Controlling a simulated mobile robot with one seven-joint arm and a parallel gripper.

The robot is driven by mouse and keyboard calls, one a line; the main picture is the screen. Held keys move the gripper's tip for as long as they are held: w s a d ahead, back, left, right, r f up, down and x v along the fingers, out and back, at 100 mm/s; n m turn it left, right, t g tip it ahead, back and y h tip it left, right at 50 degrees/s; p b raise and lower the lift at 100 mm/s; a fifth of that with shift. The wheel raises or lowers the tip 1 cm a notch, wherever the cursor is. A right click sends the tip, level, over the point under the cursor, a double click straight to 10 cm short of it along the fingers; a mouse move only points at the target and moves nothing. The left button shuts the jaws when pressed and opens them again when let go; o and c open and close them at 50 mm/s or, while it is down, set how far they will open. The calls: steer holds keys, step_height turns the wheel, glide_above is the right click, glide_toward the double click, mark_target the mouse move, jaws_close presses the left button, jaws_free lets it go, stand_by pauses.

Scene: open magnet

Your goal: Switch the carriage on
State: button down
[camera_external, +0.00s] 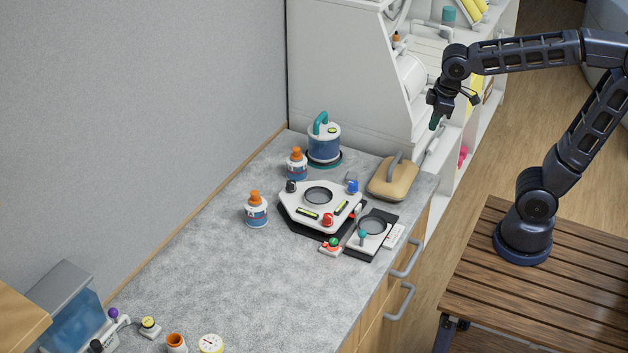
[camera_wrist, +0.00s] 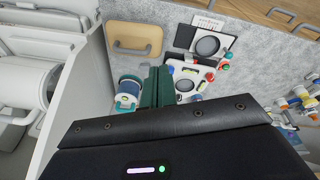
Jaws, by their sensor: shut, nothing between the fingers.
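I cannot tell for sure which part is the carriage. A white angular unit (camera_external: 300,212) on a dark base stands on the grey counter, with a round dark disc, yellow-green strips and red, blue and black knobs. It shows partly behind my fingers in the wrist view (camera_wrist: 199,74). A smaller unit (camera_external: 372,240) on a black plate, with a round disc and teal knob, sits at its right; it shows in the wrist view too (camera_wrist: 208,28). A small white block (camera_external: 329,250) with green and red parts lies in front. My gripper (camera_external: 434,123) is shut and empty, well above and right of these units.
A tan block with a handle (camera_external: 392,180), a blue canister with a teal handle (camera_external: 324,142) and orange-capped bottles (camera_external: 257,212) surround the units. A white cabinet (camera_external: 345,70) rises behind. The counter's middle (camera_external: 230,270) is clear. Several small items lie at the near end.

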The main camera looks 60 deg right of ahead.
steer(key=w+a+f+n+g+h, duration=0.1)
steer(key=w+a+f+n, duration=0.2)
steer(key=a, duration=0.8)
steer(key=w+a+f+n+g+h, duration=0.1)
steer(key=w+a+f+n, duration=0.3)
steer(key=a, duration=0.8)
steer(key=w+a+f+n+g+h, duration=0.1)
steer(key=w+a+f+n, duration=0.3)
steer(key=a+f, duration=0.3)
steer(key=shift+w+a, duration=0.45)
steer(key=shift+a, duration=1.7)
steer(key=shift+f, duration=0.1)
steer(key=shift+s+d+f, duration=0.25)
steer(key=shift+d+f, duration=0.9)
steer(key=shift+f, duration=0.55)
steer(key=shift+s+d+f, duration=0.2)
steer(key=shift+d+f, duration=0.9)
steer(key=shift+f, duration=0.6)
steer(key=shift+s+d+f, duration=0.25)
steer(key=shift+d+f, duration=0.9)
steer(key=shift+f, duration=0.55)
